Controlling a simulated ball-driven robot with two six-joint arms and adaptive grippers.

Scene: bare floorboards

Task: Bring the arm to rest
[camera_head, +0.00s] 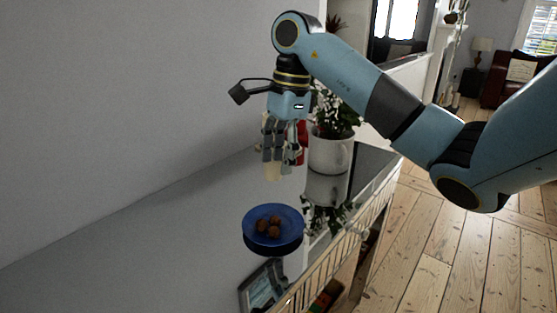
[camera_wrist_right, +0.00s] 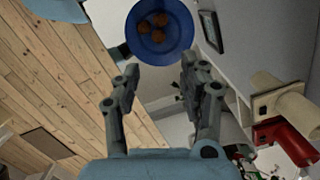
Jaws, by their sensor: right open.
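My right arm reaches in from the right in the head view and bends down at the wrist. My right gripper (camera_head: 284,160) hangs pointing down over the grey top, in front of the white plant pot (camera_head: 331,153). In the wrist view its two fingers (camera_wrist_right: 160,72) are spread apart with nothing between them. A blue plate (camera_head: 250,222) with brown balls (camera_head: 268,228) lies lower and nearer than the gripper. The plate (camera_wrist_right: 136,48) also shows beyond the fingertips in the wrist view. My left gripper is out of view.
A dark framed item (camera_head: 263,286) lies near the front edge. The grey top left of the plate is clear. Floorboards (camera_head: 440,250) are open at right.

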